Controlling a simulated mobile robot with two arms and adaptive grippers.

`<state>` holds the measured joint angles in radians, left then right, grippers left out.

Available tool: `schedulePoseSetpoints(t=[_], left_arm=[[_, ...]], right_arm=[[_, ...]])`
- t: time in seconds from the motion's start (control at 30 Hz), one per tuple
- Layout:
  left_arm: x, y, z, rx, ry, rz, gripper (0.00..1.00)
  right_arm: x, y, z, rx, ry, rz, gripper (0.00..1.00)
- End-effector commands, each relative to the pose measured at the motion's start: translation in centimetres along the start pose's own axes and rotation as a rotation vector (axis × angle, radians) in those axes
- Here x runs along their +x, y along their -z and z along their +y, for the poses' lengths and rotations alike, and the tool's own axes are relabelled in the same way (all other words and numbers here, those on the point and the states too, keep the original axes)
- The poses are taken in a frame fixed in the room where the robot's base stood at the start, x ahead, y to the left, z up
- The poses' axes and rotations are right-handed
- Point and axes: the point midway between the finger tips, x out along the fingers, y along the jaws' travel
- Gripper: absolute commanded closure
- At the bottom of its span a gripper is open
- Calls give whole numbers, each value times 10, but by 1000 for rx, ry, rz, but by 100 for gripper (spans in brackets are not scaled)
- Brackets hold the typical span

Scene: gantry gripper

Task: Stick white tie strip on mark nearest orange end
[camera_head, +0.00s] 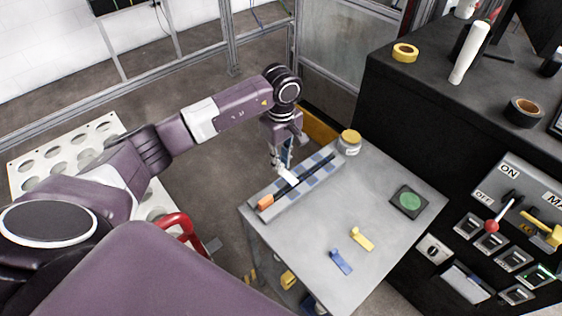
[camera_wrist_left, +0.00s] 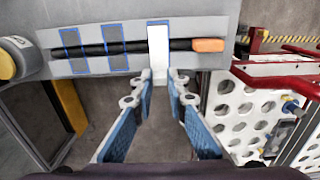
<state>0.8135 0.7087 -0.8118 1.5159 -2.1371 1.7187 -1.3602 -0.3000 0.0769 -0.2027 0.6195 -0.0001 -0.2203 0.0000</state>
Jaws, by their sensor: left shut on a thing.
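A black cable (camera_wrist_left: 95,50) with an orange end (camera_wrist_left: 208,45) lies along a grey board with blue-outlined marks. The orange end (camera_head: 265,203) is nearest the table's left corner in the head view. The white tie strip (camera_wrist_left: 158,52) is held by my left gripper (camera_wrist_left: 160,82), shut on its near end. The strip lies across the cable's line over the mark nearest the orange end, with blue edging showing around its far end. I cannot tell whether it touches the cable. My left gripper (camera_head: 281,168) reaches down from the board's far side. My right gripper is not in view.
A yellow-lidded jar (camera_head: 350,142) stands past the board's far end. A black control cabinet borders the table.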

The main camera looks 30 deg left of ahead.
Motion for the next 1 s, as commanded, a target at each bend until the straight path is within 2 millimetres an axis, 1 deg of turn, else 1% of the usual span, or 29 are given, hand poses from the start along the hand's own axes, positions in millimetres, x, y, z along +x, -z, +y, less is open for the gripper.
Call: schedulePoseSetpoints(t=[0.03, 0.27, 0.5, 0.7, 1.0], left_arm=[[8, 0, 0, -1, 0, 1, 96], [31, 1, 0, -1, 0, 1, 96], [54, 1, 0, -2, 0, 1, 96], [60, 1, 0, -1, -1, 1, 96], [59, 0, 0, -1, -1, 0, 96]], right_arm=[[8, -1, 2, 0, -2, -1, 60], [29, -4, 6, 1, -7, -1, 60], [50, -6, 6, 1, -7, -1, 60], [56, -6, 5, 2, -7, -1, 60], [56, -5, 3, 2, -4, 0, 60]])
